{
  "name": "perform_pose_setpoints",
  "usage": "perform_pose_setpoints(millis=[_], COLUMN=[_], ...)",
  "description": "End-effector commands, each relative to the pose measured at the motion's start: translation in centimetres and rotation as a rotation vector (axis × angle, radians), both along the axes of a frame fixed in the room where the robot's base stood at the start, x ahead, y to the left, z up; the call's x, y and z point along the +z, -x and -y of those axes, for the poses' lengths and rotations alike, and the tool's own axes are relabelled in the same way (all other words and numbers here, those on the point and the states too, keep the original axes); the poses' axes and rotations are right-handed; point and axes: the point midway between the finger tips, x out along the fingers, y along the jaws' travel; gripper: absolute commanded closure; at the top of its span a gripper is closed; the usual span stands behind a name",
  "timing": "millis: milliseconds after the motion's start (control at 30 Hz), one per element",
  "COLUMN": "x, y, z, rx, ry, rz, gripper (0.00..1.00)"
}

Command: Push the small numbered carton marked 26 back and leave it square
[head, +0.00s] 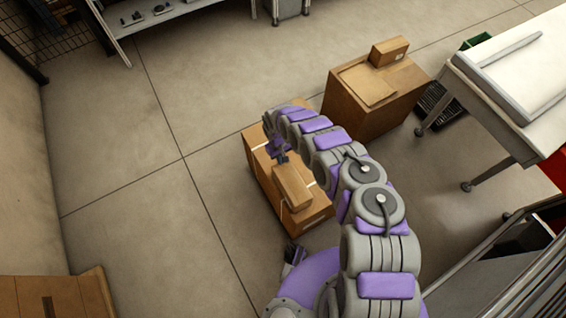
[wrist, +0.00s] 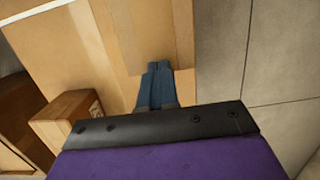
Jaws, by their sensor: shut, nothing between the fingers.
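A small brown carton (head: 292,187) lies on top of a larger carton (head: 312,217) on the floor; no number can be read on it. My gripper (head: 281,158) is shut and empty, at the far end of the small carton. In the wrist view the shut blue fingers (wrist: 155,68) overlap the near edge of what looks like this small carton (wrist: 160,35), above the larger carton's top (wrist: 95,50). Whether they touch it I cannot tell. My arm arches over the right of the large carton.
A white table (head: 515,75) stands at right. Floor (head: 130,170) on the left is clear.

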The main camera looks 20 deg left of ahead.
Motion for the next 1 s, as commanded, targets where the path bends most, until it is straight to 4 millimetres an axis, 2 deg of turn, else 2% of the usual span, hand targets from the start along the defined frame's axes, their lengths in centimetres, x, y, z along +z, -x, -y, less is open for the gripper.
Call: perform_pose_setpoints(millis=[500, 1000], x=[-0.3, 0.4], y=[-2.6, -3.2], z=[-3.2, -3.3], rx=[0.001, -0.002], ry=[0.002, -0.001], rz=[0.002, 0.002], gripper=[1.00, 1.00])
